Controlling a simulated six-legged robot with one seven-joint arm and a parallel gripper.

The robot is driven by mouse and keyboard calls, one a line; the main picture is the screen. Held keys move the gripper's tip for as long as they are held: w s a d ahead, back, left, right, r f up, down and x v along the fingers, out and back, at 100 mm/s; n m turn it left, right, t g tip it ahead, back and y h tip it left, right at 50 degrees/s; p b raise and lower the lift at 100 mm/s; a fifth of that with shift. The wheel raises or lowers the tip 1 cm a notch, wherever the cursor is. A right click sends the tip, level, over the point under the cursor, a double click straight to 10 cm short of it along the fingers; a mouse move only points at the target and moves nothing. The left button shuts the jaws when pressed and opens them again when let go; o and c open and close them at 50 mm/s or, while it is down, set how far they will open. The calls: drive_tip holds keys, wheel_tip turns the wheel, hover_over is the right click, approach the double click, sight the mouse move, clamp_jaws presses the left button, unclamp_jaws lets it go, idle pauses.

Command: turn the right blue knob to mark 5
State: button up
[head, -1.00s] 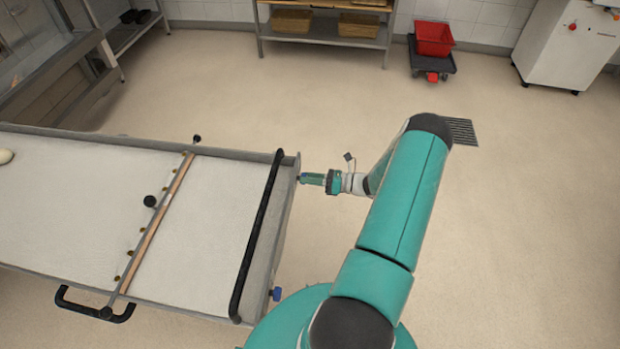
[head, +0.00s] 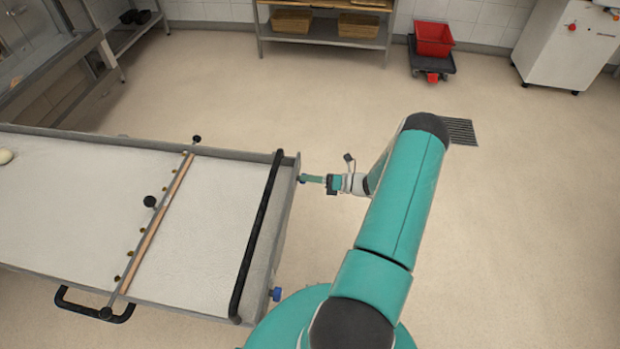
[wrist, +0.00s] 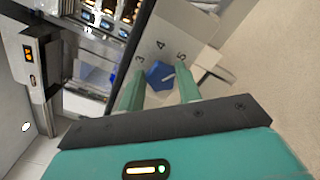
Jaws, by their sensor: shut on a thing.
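The right blue knob (wrist: 157,77) is on a pale panel with the marks 3, 4 and 5 around its upper side in the wrist view. Its short white line points to the right and slightly up, towards the side of mark 5 (wrist: 182,57); I cannot tell whether it lines up exactly. My gripper (wrist: 162,74) is shut on this knob, with one green finger on each side. In the head view my gripper (head: 308,179) reaches the far corner of the table's end panel, and the knob is mostly hidden there.
Another blue knob (head: 275,294) sits at the near corner of the same end panel. A black bar (head: 257,240) runs along the table (head: 210,225) beside that end. A red bin (head: 434,39) on a dolly stands far back.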

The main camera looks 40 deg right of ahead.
drive_tip(key=o, duration=1)
drive_tip(key=v, duration=1.3)
drive_tip(key=shift+s+d, duration=0.15)
drive_tip(key=shift+s, duration=0.2)
